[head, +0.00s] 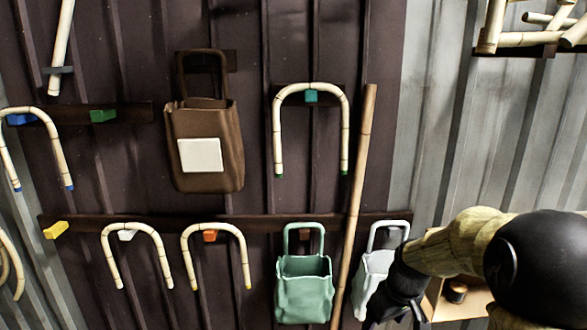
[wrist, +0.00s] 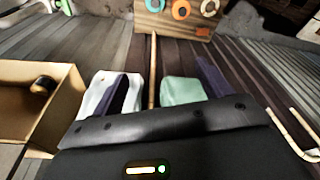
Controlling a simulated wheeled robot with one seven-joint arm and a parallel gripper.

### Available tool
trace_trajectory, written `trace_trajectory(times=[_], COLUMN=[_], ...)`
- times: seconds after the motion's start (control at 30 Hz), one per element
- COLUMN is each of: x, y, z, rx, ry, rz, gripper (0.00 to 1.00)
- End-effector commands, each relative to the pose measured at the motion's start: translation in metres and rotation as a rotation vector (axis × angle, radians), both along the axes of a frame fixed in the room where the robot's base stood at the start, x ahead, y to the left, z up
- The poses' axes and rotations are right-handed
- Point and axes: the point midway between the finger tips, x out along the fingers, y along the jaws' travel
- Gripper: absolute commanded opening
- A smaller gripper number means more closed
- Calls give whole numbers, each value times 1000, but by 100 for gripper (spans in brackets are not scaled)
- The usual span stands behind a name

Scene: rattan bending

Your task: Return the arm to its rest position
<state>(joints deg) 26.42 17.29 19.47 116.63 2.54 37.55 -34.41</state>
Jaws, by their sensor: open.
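My arm (head: 455,243) comes in from the lower right of the head view, with a pale woody-looking section and a large black rounded part. My gripper (head: 393,305) is black and points down at the lower right, in front of the white bag (head: 373,272), which it partly hides. In the wrist view my gripper (wrist: 165,84) shows two dark fingers spread well apart. Nothing is held between them. The fingers overlap the white bag (wrist: 101,90) and the green bag (wrist: 182,90) in that view; I cannot tell whether they touch.
A cardboard box (wrist: 40,95) with a dark round item stands beside my gripper. A long pole (head: 355,205) leans between the bags. Bent rattan canes (head: 312,88) and a brown bag (head: 205,120) hang on the dark wall. A shelf (head: 515,50) with rattan pieces is at upper right.

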Motion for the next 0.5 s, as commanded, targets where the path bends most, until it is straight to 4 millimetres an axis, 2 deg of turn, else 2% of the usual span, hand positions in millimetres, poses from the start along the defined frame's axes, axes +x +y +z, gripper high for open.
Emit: trace_trajectory(times=[0.03, 0.1, 0.3, 0.4, 0.5], x=[-17, -39, -104, -129, -141], y=[12, 22, 44, 48, 50], z=[-11, -20, -46, -54, -58], rx=[-17, -33, -37, -25, -15], ry=[6, 6, -13, -24, -28], rz=[-34, -103, -298, -374, -416], gripper=[78, 78, 78, 78, 78])
